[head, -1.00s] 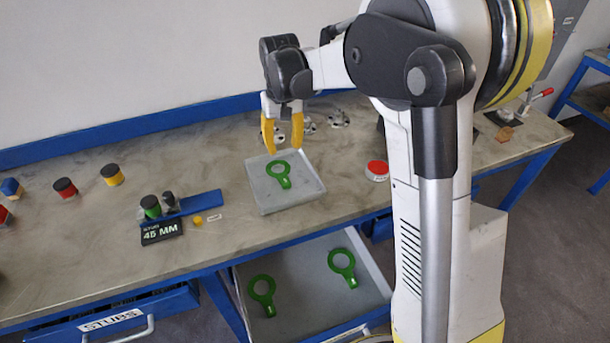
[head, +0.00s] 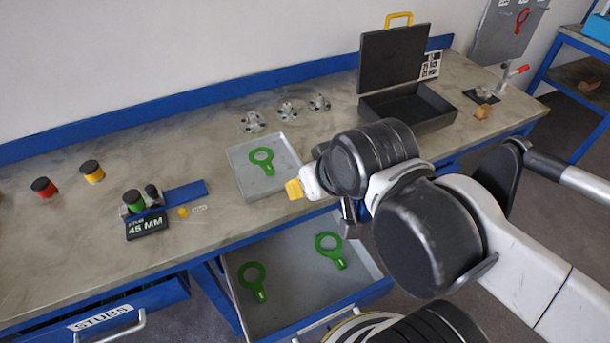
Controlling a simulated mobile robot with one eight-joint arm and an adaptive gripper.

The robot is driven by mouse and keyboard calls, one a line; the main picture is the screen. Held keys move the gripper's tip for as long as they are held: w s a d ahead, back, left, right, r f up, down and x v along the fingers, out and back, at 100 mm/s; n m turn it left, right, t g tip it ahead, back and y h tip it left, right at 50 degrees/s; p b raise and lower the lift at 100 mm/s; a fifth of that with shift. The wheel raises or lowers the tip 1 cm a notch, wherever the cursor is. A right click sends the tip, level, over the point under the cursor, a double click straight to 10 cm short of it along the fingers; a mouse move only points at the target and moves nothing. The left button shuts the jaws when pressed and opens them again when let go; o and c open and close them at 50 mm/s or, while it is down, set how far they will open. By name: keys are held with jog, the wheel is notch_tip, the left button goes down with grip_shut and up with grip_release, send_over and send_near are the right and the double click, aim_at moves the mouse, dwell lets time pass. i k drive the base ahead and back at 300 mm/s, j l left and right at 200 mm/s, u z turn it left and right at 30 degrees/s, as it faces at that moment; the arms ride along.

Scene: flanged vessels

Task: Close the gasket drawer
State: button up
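The gasket drawer (head: 285,306) stands pulled out below the bench's front edge. Two green ring-shaped gaskets with tabs lie in it, a left gasket (head: 252,280) and a right gasket (head: 329,250). A third green gasket (head: 262,160) lies in a grey tray (head: 243,184) on the bench. My arm covers the area right of the drawer.
The drawer labelled STUBS (head: 105,318) is also partly out at left. An open black case (head: 407,105) stands at the back right of the bench. Several metal flanged pieces (head: 288,110) stand behind the tray. A 45 MM stand (head: 147,226) holds stubs.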

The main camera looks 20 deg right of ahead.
aim_at(306, 292)
jog(key=k+j, duration=0.15)
jog(key=k, duration=0.5)
jog(key=i+j+u, duration=0.1)
jog(key=j+u, duration=0.35)
jog(key=j, duration=0.6)
